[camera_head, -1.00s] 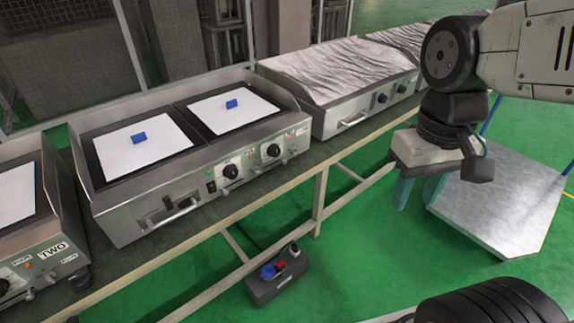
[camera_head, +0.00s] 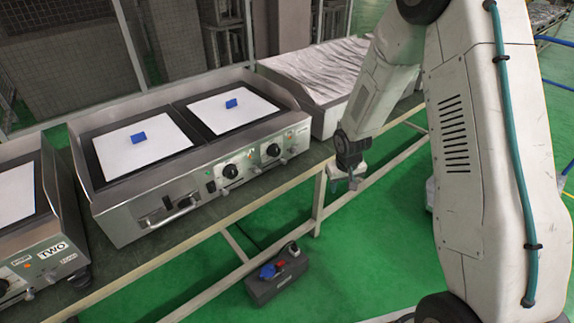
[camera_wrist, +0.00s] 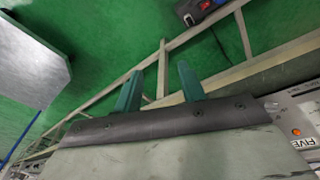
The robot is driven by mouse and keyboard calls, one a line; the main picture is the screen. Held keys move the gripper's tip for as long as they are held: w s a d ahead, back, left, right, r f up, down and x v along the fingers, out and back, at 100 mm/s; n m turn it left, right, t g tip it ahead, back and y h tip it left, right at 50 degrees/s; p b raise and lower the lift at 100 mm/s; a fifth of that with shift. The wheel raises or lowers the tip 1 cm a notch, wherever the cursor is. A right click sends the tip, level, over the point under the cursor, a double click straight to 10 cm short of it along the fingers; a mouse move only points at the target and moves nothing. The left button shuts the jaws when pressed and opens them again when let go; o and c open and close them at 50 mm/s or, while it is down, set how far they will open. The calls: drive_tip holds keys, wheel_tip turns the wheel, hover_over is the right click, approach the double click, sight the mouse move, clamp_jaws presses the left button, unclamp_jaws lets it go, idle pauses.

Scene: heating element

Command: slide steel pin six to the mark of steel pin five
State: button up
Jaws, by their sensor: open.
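Steel pins five and six are too small to pick out for certain in either view. In the wrist view, a white label reading FIVE (camera_wrist: 304,143) sits on a metal front panel at the right edge, with an orange light above it. In the head view, the middle two-plate heater (camera_head: 150,213) has dark knobs and small fittings on its front, their labels unreadable. My gripper (camera_head: 350,182) hangs in front of the bench, right of this heater and apart from it. In the wrist view, its two green fingers (camera_wrist: 160,88) are spread, with nothing between them.
White sheets with blue blocks (camera_head: 138,138) lie on the plates. A heater marked TWO (camera_head: 53,250) stands left, and a silver-covered one (camera_head: 300,78) right. A dark box (camera_head: 277,278) sits beneath the bench frame. Green floor is open in front.

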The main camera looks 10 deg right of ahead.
drive_tip(key=w+a+f+t+y, duration=0.15)
drive_tip(key=w+f, duration=0.25)
drive_tip(key=f, duration=0.4)
drive_tip(key=w+a+f+t+y, duration=0.1)
drive_tip(key=w+f+t, duration=0.2)
drive_tip(key=w+f, duration=0.35)
drive_tip(key=t+y, duration=0.7)
drive_tip(key=t, duration=0.3)
approach(286, 163)
drive_tip(key=x, duration=0.2)
drive_tip(key=shift+n+g+h, duration=0.25)
drive_tip(key=shift+n, duration=0.05)
drive_tip(key=x, duration=0.7)
drive_tip(key=shift+a+r, duration=0.15)
drive_tip(key=shift+r, duration=0.2)
clamp_jaws()
